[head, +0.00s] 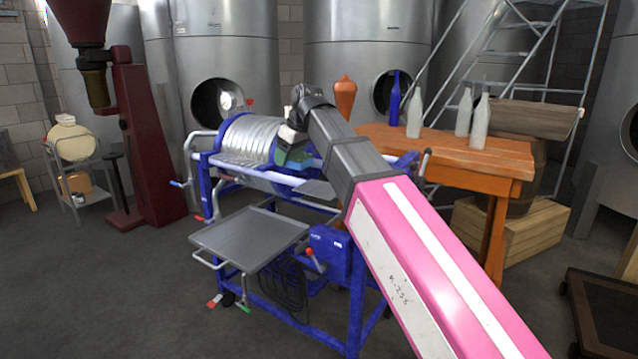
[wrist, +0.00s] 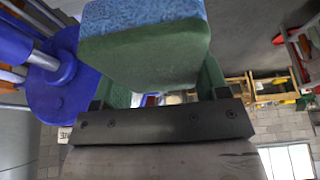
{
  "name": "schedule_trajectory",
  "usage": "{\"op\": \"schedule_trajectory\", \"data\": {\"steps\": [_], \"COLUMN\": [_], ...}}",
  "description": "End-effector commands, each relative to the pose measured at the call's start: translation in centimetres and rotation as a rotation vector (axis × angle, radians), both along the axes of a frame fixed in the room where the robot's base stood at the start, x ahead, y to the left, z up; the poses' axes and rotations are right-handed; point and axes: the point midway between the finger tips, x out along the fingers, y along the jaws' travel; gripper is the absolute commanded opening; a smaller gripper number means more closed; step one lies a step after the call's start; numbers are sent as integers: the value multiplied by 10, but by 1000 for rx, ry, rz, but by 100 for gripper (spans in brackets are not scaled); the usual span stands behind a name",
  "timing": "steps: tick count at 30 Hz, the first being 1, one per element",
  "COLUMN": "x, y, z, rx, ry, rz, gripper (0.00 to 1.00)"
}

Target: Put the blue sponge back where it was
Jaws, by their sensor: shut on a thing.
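The blue sponge (wrist: 145,50) fills the upper middle of the wrist view, with a speckled blue face and a green side. My gripper (wrist: 165,85) is shut on it, one finger at either side. In the head view my gripper (head: 292,134) is at the blue-framed plate machine (head: 245,140), by the right end of its pale ribbed plates. A green-blue patch of the sponge (head: 294,156) shows just below the gripper. The arm hides part of it. I cannot tell whether the sponge touches the machine.
A grey tray (head: 250,240) juts from the machine's front. A wooden table (head: 460,150) at right carries a blue bottle (head: 394,100) and several pale bottles. A wooden crate (head: 535,228) stands behind it. A dark red stand (head: 150,140) is at left.

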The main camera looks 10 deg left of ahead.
Motion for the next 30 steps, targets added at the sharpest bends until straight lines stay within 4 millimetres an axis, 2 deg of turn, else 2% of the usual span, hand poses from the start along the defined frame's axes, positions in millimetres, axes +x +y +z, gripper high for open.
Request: {"op": "schedule_trajectory", "data": {"steps": [6, 13, 20, 27, 30], "x": [30, 53, 57, 56, 56], "y": [-34, -58, -63, -63, -63], "z": [-28, -47, -56, -86, -92], "rx": [0, 0, 1, 0, 1], "ry": [2, 0, 0, 1, 0], "rz": [-2, -1, 1, 0, 0], "gripper": [46, 46, 46, 46, 46]}}
